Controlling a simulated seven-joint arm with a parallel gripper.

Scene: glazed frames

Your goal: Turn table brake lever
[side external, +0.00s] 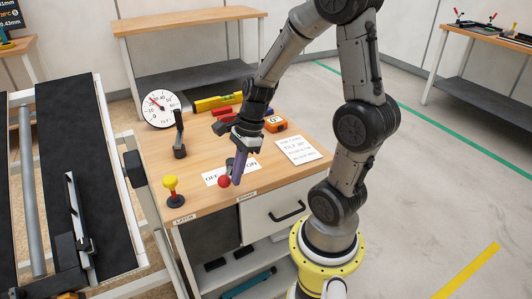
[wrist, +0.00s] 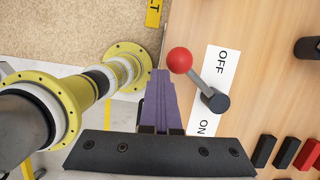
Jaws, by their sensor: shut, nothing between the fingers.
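The brake lever has a red ball knob (side external: 224,182) and a short grey shaft on a dark round base. The wrist view shows the knob (wrist: 180,60), the shaft and the base (wrist: 215,101). The lever leans from its base toward the OFF end of the white OFF/ON label (wrist: 224,75). My gripper (side external: 236,182) has its purple fingers shut and empty, pointing down right beside the knob. In the wrist view the fingertips (wrist: 160,74) lie just left of the knob; I cannot tell whether they touch. The fingers partly hide the label and lever base in the side view.
On the wooden table (side external: 310,158) stand a yellow-knobbed latch lever (side external: 171,185), a black upright lever (side external: 179,135) and a round gauge (side external: 161,108). An orange box (side external: 276,123), red blocks and a yellow level (side external: 217,102) lie behind.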

